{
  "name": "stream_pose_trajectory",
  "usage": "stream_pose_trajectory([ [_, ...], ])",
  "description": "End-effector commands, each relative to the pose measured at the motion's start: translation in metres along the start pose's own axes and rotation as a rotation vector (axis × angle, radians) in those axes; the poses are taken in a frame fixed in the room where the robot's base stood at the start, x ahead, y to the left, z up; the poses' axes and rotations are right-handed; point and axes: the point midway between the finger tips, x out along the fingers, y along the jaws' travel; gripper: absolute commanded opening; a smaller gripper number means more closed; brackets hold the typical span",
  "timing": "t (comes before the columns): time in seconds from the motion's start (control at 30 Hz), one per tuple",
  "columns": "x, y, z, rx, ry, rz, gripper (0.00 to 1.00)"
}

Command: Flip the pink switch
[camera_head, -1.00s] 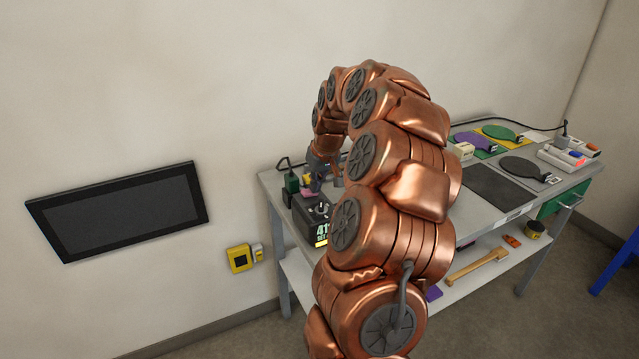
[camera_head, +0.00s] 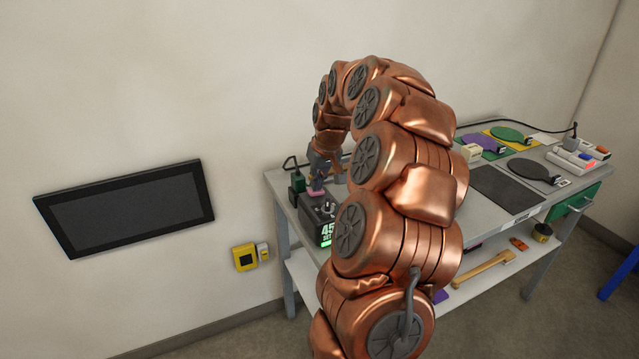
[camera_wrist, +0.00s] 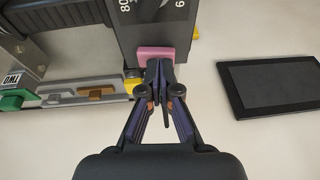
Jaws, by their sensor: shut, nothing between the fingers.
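The pink switch (camera_wrist: 155,53) is on the edge of a dark control box (camera_wrist: 150,22) with a round dial and numbers. My gripper (camera_wrist: 158,68) is shut and empty, its fingertips at the switch's near edge. They look to be touching it, but the exact contact is hard to tell. In the head view the pink switch (camera_head: 316,193) shows small beside the control box (camera_head: 322,212), just below my gripper (camera_head: 318,178).
The cart (camera_head: 530,211) holds the box, a dark mat (camera_head: 505,190), colored paddles and a white device at right. A hammer (camera_head: 485,268) lies on its lower shelf. A black screen (camera_head: 130,208) and a yellow wall box (camera_head: 244,257) are on the wall.

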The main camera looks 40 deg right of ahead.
Motion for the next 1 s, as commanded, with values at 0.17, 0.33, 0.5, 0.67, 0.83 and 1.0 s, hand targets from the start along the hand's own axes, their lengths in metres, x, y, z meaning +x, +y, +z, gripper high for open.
stream_pose_trajectory([
  [0.17,-0.027,0.002,-0.008,-0.002,0.004,0.001,0.0],
  [0.33,-0.054,0.004,-0.009,-0.003,0.007,0.001,0.0],
  [0.5,-0.08,0.006,-0.009,-0.002,0.006,0.0,0.0],
  [0.67,-0.102,0.009,-0.009,-0.002,0.006,0.0,0.0],
  [0.83,-0.119,0.01,-0.009,-0.002,0.004,0.0,0.0],
  [1.0,-0.129,0.01,-0.008,-0.002,0.0,-0.001,0.0],
])
